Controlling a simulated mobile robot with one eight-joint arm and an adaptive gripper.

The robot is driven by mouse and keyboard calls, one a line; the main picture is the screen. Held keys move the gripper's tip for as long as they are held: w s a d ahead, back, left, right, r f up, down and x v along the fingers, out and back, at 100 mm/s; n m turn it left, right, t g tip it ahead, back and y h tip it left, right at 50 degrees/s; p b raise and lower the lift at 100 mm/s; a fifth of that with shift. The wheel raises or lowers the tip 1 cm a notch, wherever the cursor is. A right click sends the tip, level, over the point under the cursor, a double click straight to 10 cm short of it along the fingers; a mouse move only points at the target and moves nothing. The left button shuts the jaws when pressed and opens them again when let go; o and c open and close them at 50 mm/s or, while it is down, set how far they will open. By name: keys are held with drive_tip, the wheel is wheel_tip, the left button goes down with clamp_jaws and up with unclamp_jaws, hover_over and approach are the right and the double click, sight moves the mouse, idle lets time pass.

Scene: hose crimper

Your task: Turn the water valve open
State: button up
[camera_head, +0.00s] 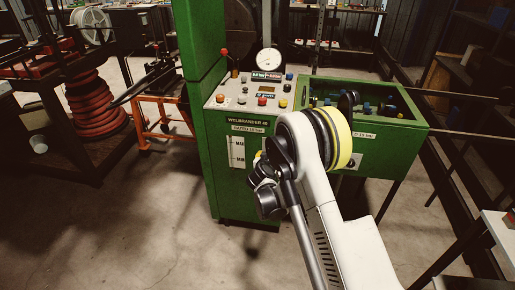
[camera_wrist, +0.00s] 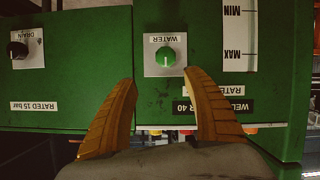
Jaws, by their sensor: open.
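The water valve is a green round knob (camera_wrist: 166,57) on a white plate labelled WATER, on the green machine's front panel. The wrist view shows the panel upside down. My gripper (camera_wrist: 159,76) is open, with its two orange-brown fingers spread apart and nothing between them. The fingertips point toward the panel, one on each side just below the knob in the picture. I cannot tell how far they are from the panel. In the head view, my arm reaches to the machine and hides the knob and most of the gripper.
A black DRAIN knob (camera_wrist: 17,50) sits left in the wrist view, and a MIN/MAX gauge (camera_wrist: 240,35) sits right of the water knob. The green machine (camera_head: 222,118) has a button console on top. A red hose coil (camera_head: 97,105) stands at left. Floor in front is clear.

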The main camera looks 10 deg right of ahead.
drive_tip(key=b+x, duration=0.1)
drive_tip(key=x, duration=0.2)
drive_tip(key=f+b+x, duration=0.1)
drive_tip(key=x, duration=0.3)
drive_tip(key=a+b+x, duration=0.1)
drive_tip(key=x, duration=0.2)
drive_tip(key=shift+w+f+b, duration=0.2)
drive_tip(key=shift+f+b, duration=0.05)
drive_tip(key=shift+b, duration=0.15)
drive_tip(key=shift+w+d, duration=0.1)
drive_tip(key=shift+w, duration=0.25)
drive_tip(key=shift+c, duration=0.5)
drive_tip(key=c, duration=1.1)
